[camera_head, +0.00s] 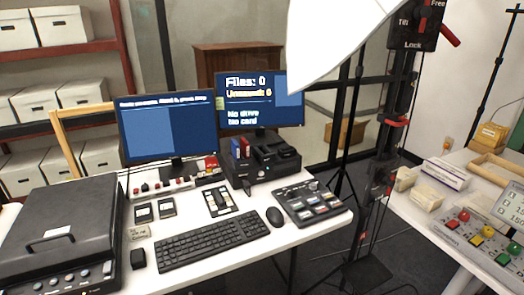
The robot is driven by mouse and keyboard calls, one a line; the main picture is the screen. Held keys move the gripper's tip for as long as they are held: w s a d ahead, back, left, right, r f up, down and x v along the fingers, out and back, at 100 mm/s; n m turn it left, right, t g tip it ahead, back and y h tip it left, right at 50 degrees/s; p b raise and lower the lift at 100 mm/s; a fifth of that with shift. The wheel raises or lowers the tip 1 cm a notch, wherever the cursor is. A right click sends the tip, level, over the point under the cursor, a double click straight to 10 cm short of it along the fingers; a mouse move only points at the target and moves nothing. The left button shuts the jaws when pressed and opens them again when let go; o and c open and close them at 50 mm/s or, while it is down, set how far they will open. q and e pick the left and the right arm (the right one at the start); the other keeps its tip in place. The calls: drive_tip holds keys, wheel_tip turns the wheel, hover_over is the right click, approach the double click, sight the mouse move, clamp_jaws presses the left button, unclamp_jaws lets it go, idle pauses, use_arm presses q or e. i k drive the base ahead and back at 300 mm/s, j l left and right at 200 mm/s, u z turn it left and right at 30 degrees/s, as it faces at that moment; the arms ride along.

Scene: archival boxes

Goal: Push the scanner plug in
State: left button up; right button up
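A black flatbed machine that looks like the scanner (62,232) sits at the left end of the white table. Its lid is down, with a handle on top and several knobs along the front. A small black block (137,259) lies on the table just right of it; I cannot tell whether it is the plug. No plug or socket can be made out for certain. Neither of my grippers is in view.
Two monitors (167,130) stand at the back, near a black dock (264,165). A keyboard (212,241), mouse (274,217) and button panel (311,203) cover the table front. A white umbrella (335,38) and stand (377,180) rise at the right, before a second table (418,212).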

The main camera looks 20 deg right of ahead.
sight(247, 184)
drive_tip(key=i+j+z, duration=0.35)
drive_tip(key=i, duration=0.15)
drive_tip(key=i+j+z, duration=0.35)
drive_tip(key=i+j, duration=0.1)
